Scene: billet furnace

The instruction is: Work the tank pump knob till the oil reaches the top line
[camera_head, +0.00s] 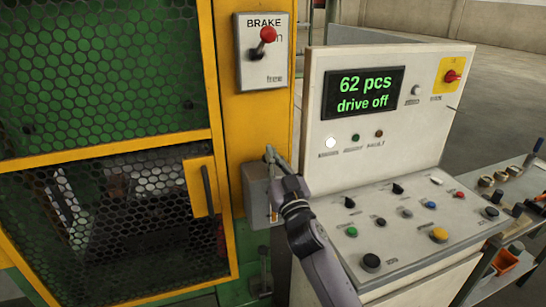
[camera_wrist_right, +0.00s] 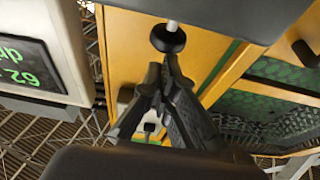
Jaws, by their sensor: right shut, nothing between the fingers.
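A grey tank box (camera_head: 256,196) is fixed to the yellow post, left of the control console. My right gripper (camera_head: 272,158) is in front of it, and my arm covers its right side. A small orange strip shows on the tank beside my wrist; the oil level and top line are too small to read. In the right wrist view, which is upside down, a round black knob (camera_wrist_right: 168,40) sits on a short metal rod. My right gripper (camera_wrist_right: 167,62) is shut and empty, its tips close to this knob; contact cannot be told. My left gripper is out of view.
The brake plate (camera_head: 264,52) with its red-ball lever is above the tank. The control console (camera_head: 386,158) stands close on the right, its display reading "62 pcs drive off". A yellow-framed mesh guard (camera_head: 100,140) with a handle is on the left.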

